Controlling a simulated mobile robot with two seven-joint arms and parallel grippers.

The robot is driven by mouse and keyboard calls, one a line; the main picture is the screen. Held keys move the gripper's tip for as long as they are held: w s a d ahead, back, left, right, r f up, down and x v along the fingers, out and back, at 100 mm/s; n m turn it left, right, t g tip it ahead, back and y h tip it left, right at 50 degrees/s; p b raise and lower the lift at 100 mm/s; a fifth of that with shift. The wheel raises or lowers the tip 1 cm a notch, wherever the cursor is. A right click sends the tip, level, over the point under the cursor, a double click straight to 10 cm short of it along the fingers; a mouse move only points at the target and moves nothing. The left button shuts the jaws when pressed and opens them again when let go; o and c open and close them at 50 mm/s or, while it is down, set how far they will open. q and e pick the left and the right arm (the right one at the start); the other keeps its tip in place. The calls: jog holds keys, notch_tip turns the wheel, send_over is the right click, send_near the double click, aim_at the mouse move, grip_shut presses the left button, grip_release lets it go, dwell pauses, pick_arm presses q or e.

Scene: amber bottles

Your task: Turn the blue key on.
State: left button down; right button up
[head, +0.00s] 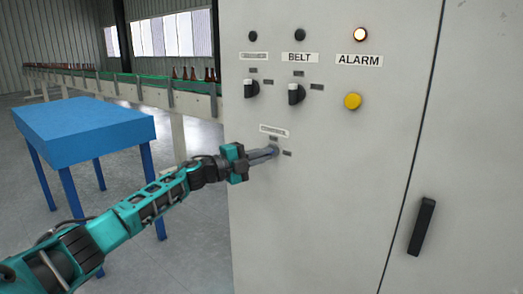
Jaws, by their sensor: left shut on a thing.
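My left gripper (274,152) reaches in from the left to the grey cabinet's front. Its fingers are shut at the key switch under the label CONTROL (274,131), on what I take to be the blue key. The fingers hide the key, so I cannot see its colour or which way it is turned. My right gripper is not in view.
The grey cabinet (330,220) bears two black selector knobs (251,89) (296,93), a yellow button (352,101), a lit ALARM lamp (361,34), two dark lamps and a black door handle (421,227). A blue table (82,130) and a conveyor (130,90) with brown bottles stand left.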

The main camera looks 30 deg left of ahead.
pick_arm(q)
jog(key=shift+m+g+p, duration=0.4)
jog(key=shift+m+p, duration=0.05)
jog(key=shift+m, duration=0.35)
jog(key=c, duration=1.3)
grip_release()
jog(key=shift+b+v, duration=1.2)
jog(key=shift+v, duration=5.2)
jog(key=shift+s+d+r, duration=0.1)
jog(key=shift+r, duration=0.05)
